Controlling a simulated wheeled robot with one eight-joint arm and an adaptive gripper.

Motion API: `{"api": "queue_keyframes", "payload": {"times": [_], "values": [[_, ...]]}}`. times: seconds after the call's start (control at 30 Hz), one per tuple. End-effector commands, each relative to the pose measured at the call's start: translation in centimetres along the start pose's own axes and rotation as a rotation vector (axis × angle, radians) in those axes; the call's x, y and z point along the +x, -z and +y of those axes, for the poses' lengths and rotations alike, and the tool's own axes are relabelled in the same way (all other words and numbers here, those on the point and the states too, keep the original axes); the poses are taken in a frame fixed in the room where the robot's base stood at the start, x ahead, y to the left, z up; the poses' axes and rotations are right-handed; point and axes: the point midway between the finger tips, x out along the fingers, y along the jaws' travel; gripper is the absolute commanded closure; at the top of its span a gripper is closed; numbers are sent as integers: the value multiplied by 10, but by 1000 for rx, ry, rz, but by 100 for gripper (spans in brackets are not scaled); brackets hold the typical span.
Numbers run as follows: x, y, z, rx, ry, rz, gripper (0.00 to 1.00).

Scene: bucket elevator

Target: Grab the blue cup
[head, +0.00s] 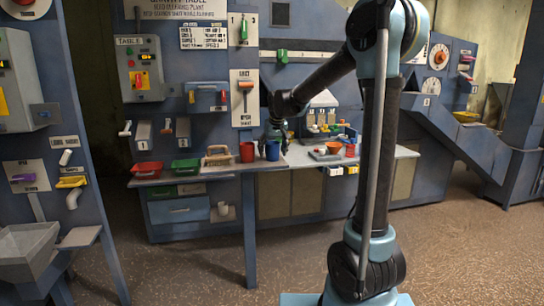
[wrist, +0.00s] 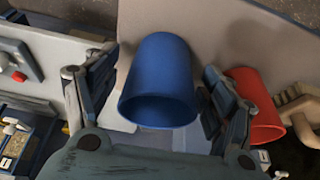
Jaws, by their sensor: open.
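The blue cup (head: 272,151) stands on the light bench top (head: 300,156) in the head view, just right of a red cup (head: 248,152). My gripper (head: 275,137) is directly over the blue cup. In the wrist view the blue cup (wrist: 158,82) lies between the two spread fingers of my gripper (wrist: 148,100), its open rim towards the camera. The fingers are open, with a gap showing on the left side; the right finger is close to the cup and to the red cup (wrist: 255,105). I cannot tell whether either finger touches.
A wooden-handled tool (head: 218,155), a green bin (head: 185,167) and a red bin (head: 147,170) stand left of the cups. A tray with an orange bowl (head: 334,147) and another red cup (head: 350,150) stand to the right. Panels rise behind the bench.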

Motion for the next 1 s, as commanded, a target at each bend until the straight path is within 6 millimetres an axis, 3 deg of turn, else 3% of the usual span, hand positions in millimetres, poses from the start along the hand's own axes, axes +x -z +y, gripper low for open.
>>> {"api": "queue_keyframes", "payload": {"times": [0.27, 0.5, 0.83, 1.0], "values": [[3, 0, 0, 0, 0, 0, 24], [3, 0, 0, 0, 0, 0, 72], [2, 0, 0, 0, 0, 0, 72], [-10, 5, 0, 0, 0, 0, 72]]}}
